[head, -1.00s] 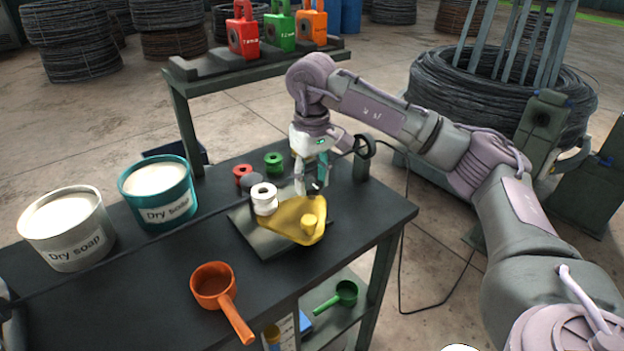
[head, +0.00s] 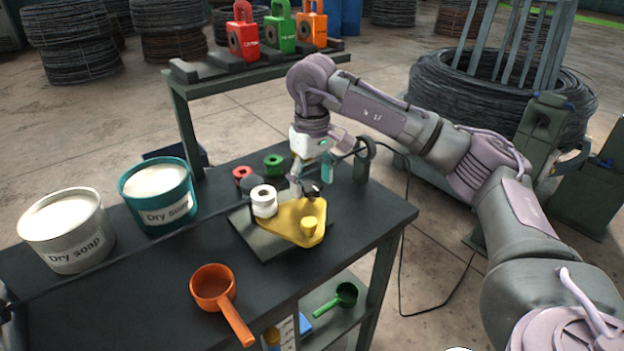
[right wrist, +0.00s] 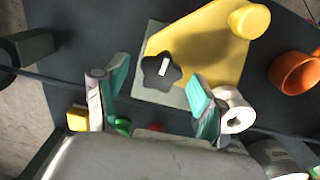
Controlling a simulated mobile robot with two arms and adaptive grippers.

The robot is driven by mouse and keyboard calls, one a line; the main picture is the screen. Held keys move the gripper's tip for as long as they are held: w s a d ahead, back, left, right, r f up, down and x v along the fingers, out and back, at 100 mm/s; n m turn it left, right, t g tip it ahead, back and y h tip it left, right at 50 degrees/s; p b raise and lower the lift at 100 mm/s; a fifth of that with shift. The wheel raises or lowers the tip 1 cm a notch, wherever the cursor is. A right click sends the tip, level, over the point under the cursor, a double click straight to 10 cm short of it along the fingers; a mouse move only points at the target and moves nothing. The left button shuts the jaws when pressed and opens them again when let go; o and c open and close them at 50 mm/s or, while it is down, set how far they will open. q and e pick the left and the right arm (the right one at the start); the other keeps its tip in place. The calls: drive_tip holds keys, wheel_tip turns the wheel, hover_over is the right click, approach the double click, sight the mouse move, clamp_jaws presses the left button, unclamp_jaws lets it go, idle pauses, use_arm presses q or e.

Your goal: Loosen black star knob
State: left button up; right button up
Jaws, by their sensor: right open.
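In the head view the knob (head: 312,191) is partly hidden by my right gripper (head: 311,178). In the right wrist view my right gripper (right wrist: 151,82) is open and empty, its teal-padded fingers spread, with the knob showing between and beyond the fingertips. I cannot tell whether a finger touches it. My left gripper is not clearly in view.
A white roller (head: 264,201) stands close beside the gripper, with red (head: 243,175) and green (head: 274,164) rollers behind. A dark wire crosses the bench. Two soap buckets (head: 157,193) and an orange scoop (head: 213,287) stand to the left and front. The bench's right front is clear.

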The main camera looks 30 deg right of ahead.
sight(312, 186)
drive_tip(key=shift+r, duration=0.1)
wheel_tip(312, 186, up, 12)
idle(0.5)
